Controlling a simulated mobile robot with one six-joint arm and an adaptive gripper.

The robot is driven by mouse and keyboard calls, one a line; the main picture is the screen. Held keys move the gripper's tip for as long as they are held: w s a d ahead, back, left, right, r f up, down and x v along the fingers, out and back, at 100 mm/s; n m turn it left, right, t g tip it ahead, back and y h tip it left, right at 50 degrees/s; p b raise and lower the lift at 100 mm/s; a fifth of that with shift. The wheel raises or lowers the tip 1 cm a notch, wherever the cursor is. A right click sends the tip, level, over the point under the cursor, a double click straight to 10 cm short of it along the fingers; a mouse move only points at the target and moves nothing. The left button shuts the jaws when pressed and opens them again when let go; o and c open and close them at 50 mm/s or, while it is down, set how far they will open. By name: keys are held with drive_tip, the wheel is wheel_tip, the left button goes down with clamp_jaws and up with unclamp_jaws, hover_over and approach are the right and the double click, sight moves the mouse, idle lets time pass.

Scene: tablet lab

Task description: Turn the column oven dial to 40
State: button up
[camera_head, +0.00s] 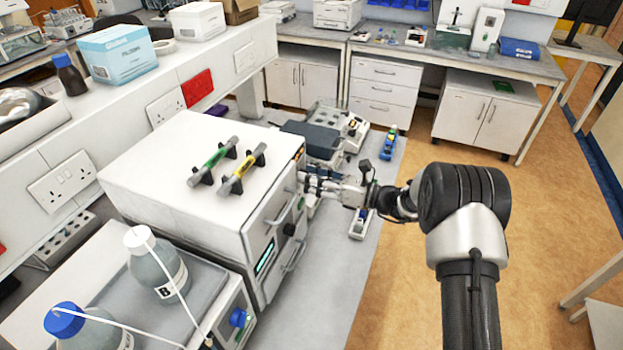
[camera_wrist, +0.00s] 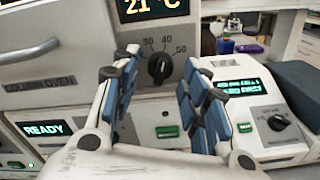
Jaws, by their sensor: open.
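The column oven (camera_head: 165,175) is a white box on the bench in the head view, and its labelled front (camera_wrist: 55,88) fills the left of the wrist view. Its black dial (camera_wrist: 160,69) sits under a display reading 21 °C, with 30, 40 and 50 printed above it. I cannot read the pointer's exact setting. My gripper (camera_wrist: 160,82) is open and empty, with its blue-padded fingers to the left and right of the dial in the picture. I see no contact. In the head view, my gripper (camera_head: 322,186) is at the oven front's far end, where the dial is not distinguishable.
A handle (camera_wrist: 28,52) sticks out from the oven front. A lower display (camera_wrist: 44,129) reads READY. A device with another black dial (camera_wrist: 278,122) stands at the right. Two marker-like tools (camera_head: 228,165) lie on the oven top. Bottles (camera_head: 158,265) stand nearby.

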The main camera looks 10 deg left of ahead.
drive_tip(key=s+d, duration=0.1)
drive_tip(key=d, duration=0.7)
idle(0.4)
idle(0.4)
